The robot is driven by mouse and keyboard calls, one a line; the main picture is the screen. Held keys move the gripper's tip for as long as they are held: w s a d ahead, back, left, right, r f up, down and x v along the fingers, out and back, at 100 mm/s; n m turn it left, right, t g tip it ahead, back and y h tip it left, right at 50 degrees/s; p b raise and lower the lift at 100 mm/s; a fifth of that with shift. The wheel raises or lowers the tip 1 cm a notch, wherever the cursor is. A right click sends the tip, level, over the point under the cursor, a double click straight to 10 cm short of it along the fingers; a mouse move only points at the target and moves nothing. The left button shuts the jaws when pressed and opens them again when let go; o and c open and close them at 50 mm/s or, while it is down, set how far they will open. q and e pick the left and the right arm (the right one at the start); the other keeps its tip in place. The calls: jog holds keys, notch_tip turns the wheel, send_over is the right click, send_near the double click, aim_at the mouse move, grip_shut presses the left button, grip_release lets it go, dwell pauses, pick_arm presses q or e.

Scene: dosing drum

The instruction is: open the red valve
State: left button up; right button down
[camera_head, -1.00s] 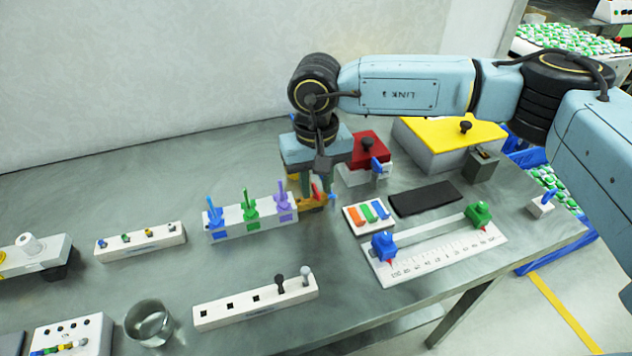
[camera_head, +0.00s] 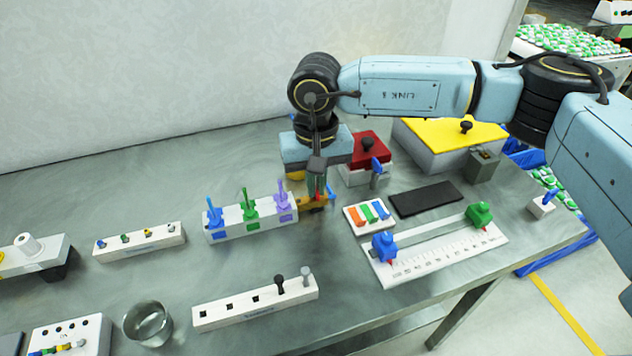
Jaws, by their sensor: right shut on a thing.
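The red valve (camera_head: 318,196) is a small red handle on a yellow-brown brass body (camera_head: 312,204), just right of the white block with blue, green and purple valves. A small blue part shows at its right side. My right gripper (camera_head: 318,190) points down from above, and its fingers are close together on the red handle. The fingers hide most of the handle, so its exact angle cannot be told. My left gripper is not in view.
The white block (camera_head: 237,229) with the upright valves stands close on the left. A red-lidded box (camera_head: 369,146), a white tray of coloured bars (camera_head: 350,221) and a ruler slide (camera_head: 440,262) lie to the right.

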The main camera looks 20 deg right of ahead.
jog(key=shift+m, duration=0.7)
jog(key=m+b, duration=0.1)
jog(key=m, duration=0.2)
jog(key=shift+m+b, duration=0.3)
jog(key=shift+b, duration=0.05)
jog(key=m, duration=0.2)
jog(key=shift+m+b, duration=0.35)
jog(key=shift+m, duration=0.05)
jog(key=m, duration=0.3)
jog(key=shift+m+b, duration=0.3)
jog(key=shift+b, duration=0.1)
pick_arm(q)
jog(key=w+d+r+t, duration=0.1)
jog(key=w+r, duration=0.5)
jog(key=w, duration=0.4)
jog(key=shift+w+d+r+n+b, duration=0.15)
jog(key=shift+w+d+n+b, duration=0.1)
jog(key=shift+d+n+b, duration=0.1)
pick_arm(e)
jog(key=m, duration=0.5)
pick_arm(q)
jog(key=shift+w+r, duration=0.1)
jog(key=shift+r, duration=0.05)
pick_arm(e)
jog(key=shift+m, duration=0.4)
jog(key=c, duration=1.6)
grip_release()
